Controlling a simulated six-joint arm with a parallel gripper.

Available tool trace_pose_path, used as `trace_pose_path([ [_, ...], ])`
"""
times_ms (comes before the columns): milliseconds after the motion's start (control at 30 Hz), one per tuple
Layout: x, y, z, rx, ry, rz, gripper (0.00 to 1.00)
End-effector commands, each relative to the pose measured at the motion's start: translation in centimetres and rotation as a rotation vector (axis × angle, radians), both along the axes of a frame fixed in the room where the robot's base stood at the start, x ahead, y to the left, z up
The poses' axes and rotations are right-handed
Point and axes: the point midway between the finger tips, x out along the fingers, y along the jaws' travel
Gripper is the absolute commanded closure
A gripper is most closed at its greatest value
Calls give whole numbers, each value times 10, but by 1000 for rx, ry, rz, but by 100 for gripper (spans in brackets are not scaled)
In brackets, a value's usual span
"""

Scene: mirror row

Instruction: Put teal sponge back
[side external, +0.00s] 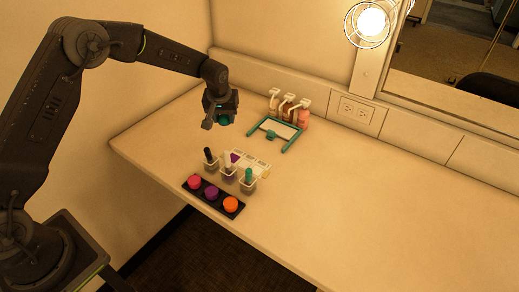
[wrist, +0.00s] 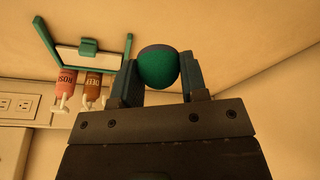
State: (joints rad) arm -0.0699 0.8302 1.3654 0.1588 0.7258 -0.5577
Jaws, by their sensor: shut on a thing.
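The teal sponge (wrist: 159,67) is a rounded ball between the two fingers of my gripper (wrist: 160,75) in the wrist view. My gripper is shut on it. In the side external view my gripper (side external: 222,118) holds it above the counter, left of the teal frame, and only a little teal shows. A cream holder (side external: 262,168) with several compartments stands on the counter, with a purple sponge (side external: 235,157) at its left end. The other compartments that I can see look empty, though the cups in front hide part of the holder.
A black tray (side external: 221,203) holds pink, purple and orange pots at the front edge. A teal frame (side external: 285,146) and pump bottles (side external: 303,118) stand near the wall. The counter's right side is clear.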

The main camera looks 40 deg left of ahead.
Motion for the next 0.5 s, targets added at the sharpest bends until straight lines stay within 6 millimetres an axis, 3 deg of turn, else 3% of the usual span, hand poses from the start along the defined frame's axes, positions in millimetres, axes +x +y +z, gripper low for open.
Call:
trace_pose_path([
  [267,12,7,5,13,-15,-141,79],
  [500,29,-35,-23,14,-13,-151,79],
])
